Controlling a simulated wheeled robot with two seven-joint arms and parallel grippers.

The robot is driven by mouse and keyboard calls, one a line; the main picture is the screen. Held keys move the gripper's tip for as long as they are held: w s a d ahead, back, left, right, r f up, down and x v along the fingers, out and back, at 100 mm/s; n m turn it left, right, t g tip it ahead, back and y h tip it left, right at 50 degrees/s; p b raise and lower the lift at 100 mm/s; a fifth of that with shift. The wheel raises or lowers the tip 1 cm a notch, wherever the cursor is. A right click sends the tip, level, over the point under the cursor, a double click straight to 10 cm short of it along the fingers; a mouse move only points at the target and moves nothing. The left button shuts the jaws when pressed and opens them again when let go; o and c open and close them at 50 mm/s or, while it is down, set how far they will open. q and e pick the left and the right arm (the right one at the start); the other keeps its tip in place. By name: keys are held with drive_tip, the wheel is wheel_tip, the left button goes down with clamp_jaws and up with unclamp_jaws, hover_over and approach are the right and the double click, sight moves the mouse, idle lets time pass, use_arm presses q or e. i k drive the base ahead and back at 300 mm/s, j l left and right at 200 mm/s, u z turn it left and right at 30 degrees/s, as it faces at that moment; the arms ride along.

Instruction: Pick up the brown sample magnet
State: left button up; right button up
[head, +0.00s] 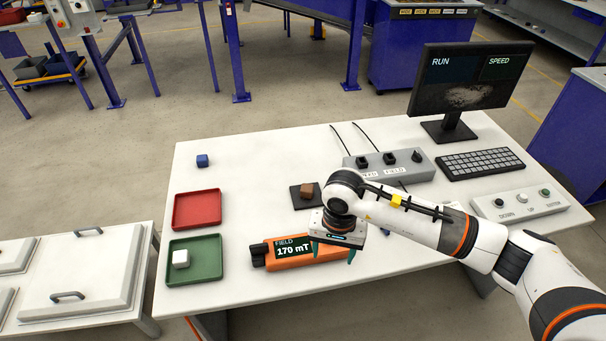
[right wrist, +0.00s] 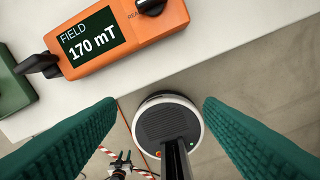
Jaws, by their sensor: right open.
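The brown sample magnet (head: 311,190) is a small brown cube on a dark square pad (head: 297,202) near the middle of the table in the head view. My right gripper (head: 333,252) hangs over the orange field meter, nearer the table's front edge than the magnet, and does not touch the magnet. In the right wrist view its two green fingers (right wrist: 160,112) stand wide apart with nothing between them. The magnet is not in the right wrist view. My left gripper is not in view.
The orange meter (right wrist: 146,24) reads 170 mT. A blue cube (head: 202,161), a red tray (head: 197,191) and a green tray (head: 175,274) holding a white cube (head: 181,259) are at left. A grey control box (head: 390,168), monitor (head: 470,80), keyboard (head: 480,164) and button panel (head: 520,203) stand right.

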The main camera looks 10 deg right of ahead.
sight(307, 191)
drive_tip(key=i, duration=1)
